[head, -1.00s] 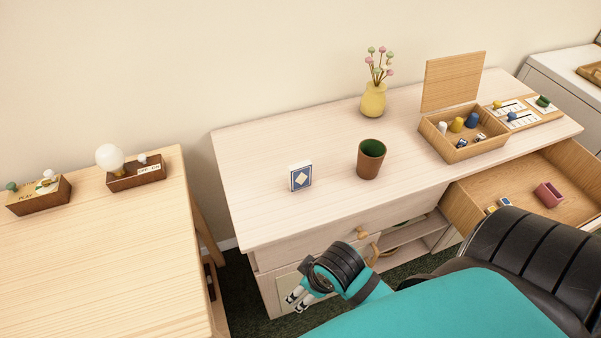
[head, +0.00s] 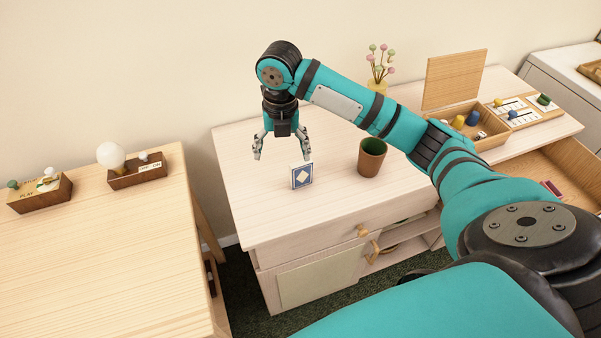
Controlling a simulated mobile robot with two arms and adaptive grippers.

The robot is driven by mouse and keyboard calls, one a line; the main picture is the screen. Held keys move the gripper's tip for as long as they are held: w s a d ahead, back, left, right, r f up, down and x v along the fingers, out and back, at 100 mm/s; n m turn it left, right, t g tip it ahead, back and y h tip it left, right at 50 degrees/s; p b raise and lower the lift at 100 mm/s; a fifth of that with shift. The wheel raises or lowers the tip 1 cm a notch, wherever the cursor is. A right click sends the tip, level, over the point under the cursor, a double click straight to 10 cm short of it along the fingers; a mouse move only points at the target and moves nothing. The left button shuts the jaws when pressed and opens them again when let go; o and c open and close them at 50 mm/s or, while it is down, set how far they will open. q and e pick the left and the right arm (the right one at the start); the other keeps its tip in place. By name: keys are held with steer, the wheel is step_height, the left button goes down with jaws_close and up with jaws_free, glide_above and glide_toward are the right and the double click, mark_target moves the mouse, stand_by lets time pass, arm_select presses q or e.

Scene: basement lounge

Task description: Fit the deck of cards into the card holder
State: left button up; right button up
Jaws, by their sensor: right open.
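The deck of cards (head: 302,176), blue with a white diamond on its face, stands upright on the pale cabinet top. My right gripper (head: 281,157) is open and empty, pointing down above the cabinet top. It is just behind and left of the deck, and one fingertip shows close to the deck's upper edge; I cannot tell whether they touch. A small red piece (head: 552,188), possibly the card holder, lies in the open drawer at right, mostly hidden by my right arm. My left gripper is out of view.
A brown cup (head: 372,158) with a green inside stands right of the deck. A yellow vase (head: 377,86) with flowers is behind my arm. An open wooden box (head: 492,136) of game pieces stands further right. The cabinet top's left front is clear.

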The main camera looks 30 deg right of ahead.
steer(key=w+d+r+n, duration=0.1)
steer(key=d+r+n, duration=0.2)
steer(key=d+r, duration=0.4)
steer(key=p, duration=0.2)
glide_above(301, 163)
steer(key=f, duration=1)
steer(key=shift+w+f, duration=0.2)
steer(key=shift+f, duration=0.2)
steer(key=shift+s+f+p, duration=0.1)
steer(key=shift+f+p, duration=0.3)
steer(key=shift+f, duration=0.15)
step_height(301, 163, down, 4)
steer(key=shift+s+r+p, duration=0.1)
steer(key=shift+r+p, duration=0.1)
steer(key=shift+p, duration=0.35)
steer(key=shift+f, duration=0.35)
steer(key=shift+c, duration=0.4)
